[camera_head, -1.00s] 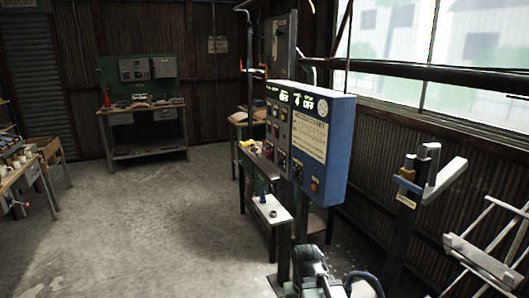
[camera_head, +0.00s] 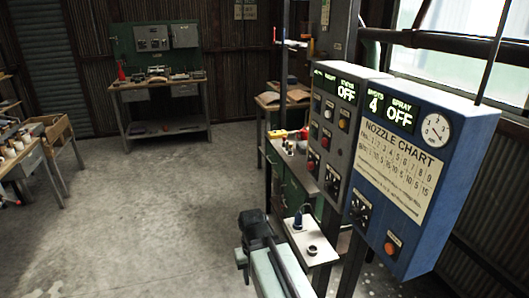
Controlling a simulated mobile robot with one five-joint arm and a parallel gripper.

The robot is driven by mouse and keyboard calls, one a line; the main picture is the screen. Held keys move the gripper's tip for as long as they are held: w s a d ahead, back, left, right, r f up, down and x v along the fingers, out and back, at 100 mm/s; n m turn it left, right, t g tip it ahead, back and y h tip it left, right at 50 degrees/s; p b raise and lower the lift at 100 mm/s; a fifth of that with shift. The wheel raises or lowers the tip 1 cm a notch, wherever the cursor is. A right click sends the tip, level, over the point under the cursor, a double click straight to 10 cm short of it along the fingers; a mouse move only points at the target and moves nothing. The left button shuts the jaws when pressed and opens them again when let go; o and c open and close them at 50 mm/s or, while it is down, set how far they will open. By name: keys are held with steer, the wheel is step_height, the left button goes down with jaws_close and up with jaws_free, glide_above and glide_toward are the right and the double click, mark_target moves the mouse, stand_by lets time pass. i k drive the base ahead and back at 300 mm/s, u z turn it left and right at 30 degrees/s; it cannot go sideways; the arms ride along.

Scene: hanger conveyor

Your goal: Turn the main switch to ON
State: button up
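A grey control panel (camera_head: 338,118) stands right of centre, with a lit display reading OFF (camera_head: 346,91) at its top. Below are several coloured buttons and, near the bottom, a dark rotary knob (camera_head: 332,184). A blue box (camera_head: 430,215) beside it has a display reading 4 and SPRAY OFF (camera_head: 399,114), and another dark rotary knob (camera_head: 361,212). The knob labels are too small to read, so I cannot tell which is the main switch. Part of my arm (camera_head: 278,272) shows at the bottom, left of the panels and apart from them. No gripper fingers can be made out.
A small white shelf (camera_head: 323,256) with a dark ring (camera_head: 312,250) juts out below the panels. A bench (camera_head: 273,104) stands behind them. A workbench (camera_head: 187,89) is at the back and another table (camera_head: 27,158) at the left. The concrete floor (camera_head: 150,210) between is clear.

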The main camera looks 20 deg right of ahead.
mark_target(310, 164)
steer(key=u, duration=0.5)
steer(key=i, duration=1.15)
steer(key=u, duration=0.6)
steer(key=i, duration=0.6)
steer(key=z, duration=0.35)
steer(key=k, duration=0.6)
steer(key=u, duration=0.3)
